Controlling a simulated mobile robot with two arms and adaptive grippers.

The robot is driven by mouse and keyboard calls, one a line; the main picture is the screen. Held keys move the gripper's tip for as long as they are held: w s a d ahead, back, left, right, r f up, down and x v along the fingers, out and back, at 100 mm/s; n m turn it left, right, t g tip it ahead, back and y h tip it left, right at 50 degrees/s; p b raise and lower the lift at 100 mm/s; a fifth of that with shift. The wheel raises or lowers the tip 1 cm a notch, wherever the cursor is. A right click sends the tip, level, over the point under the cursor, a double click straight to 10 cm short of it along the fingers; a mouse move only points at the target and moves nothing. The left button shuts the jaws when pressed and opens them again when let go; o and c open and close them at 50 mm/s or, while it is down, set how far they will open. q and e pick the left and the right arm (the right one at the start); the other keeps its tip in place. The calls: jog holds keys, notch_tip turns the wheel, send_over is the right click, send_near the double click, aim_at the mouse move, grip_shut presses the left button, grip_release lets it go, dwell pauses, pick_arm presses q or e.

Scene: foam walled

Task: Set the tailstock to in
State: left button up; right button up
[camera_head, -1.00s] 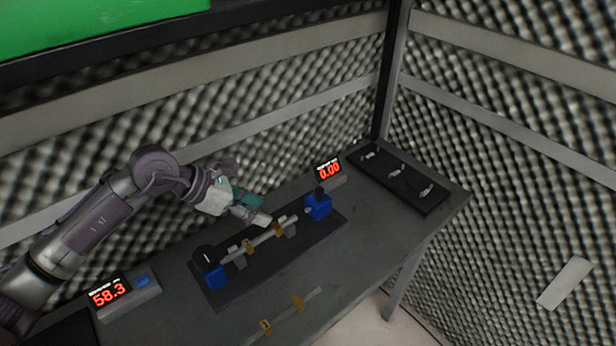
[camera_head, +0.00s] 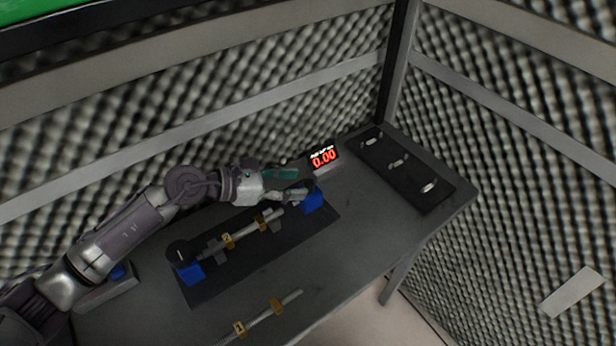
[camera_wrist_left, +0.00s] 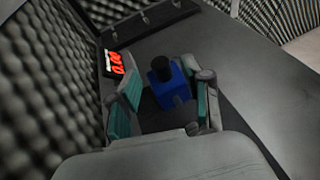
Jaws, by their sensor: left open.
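The tailstock is taken to be the blue block (camera_head: 313,202) at the right end of the dark base plate (camera_head: 262,248). In the left wrist view the blue block (camera_wrist_left: 172,93) carries a black knob (camera_wrist_left: 162,69) on top. My left gripper (camera_head: 303,185) is at this block, its fingers open. In the left wrist view the left gripper (camera_wrist_left: 168,84) has one finger on each side of the block; contact cannot be told. The knob is hidden by the gripper in the head view. A shaft with yellow clamps (camera_head: 245,232) lies between this block and another blue block (camera_head: 190,272).
A red display reading 0.00 (camera_head: 323,158) stands close behind the gripper. A black tray with several small metal pieces (camera_head: 399,164) lies at the right. A second shaft with yellow clamps (camera_head: 262,318) lies in front. Bare bench (camera_head: 365,235) is free on the right.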

aim_at(307, 183)
pick_arm(q)
jog(key=shift+p+x, duration=0.3)
jog(key=shift+x, duration=1.85)
grip_shut()
jog(key=shift+s+a, duration=0.1)
